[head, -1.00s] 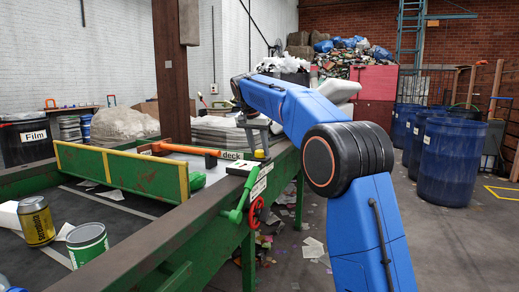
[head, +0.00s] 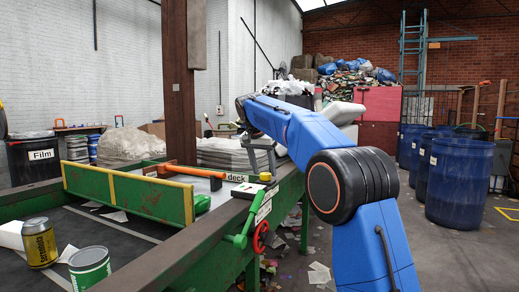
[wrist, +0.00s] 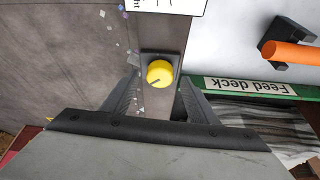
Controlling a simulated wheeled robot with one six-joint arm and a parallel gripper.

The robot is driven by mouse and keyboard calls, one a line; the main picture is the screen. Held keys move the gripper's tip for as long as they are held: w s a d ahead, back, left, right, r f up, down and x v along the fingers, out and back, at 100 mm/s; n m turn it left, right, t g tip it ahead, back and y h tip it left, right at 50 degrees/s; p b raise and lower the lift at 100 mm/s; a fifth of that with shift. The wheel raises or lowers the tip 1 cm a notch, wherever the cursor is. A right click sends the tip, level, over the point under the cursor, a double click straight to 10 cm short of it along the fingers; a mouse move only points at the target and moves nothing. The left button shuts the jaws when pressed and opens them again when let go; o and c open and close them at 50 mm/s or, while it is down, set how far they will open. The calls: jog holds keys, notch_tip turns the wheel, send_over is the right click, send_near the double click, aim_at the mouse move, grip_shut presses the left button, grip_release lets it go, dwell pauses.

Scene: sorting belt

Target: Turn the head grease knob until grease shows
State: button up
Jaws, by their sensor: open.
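A yellow round knob (wrist: 160,73) with a dark mark on its face sits on a dark square plate on the rail in the wrist view. It also shows small on the rail in the head view (head: 265,177). My gripper (wrist: 158,92) is open, with one finger to each side of the knob's near side in the picture. The fingers look apart from the knob. In the head view my gripper (head: 262,155) hangs just above the knob. No grease is visible around the knob.
A white label (wrist: 165,5) lies beyond the knob. An orange-handled tool (wrist: 290,53) lies on the feed deck to the right. A green lever (head: 240,238) and a red handwheel (head: 260,237) are on the rail's side. Cans (head: 38,243) stand on the belt.

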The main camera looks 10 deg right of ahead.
jog(key=v, duration=1.6)
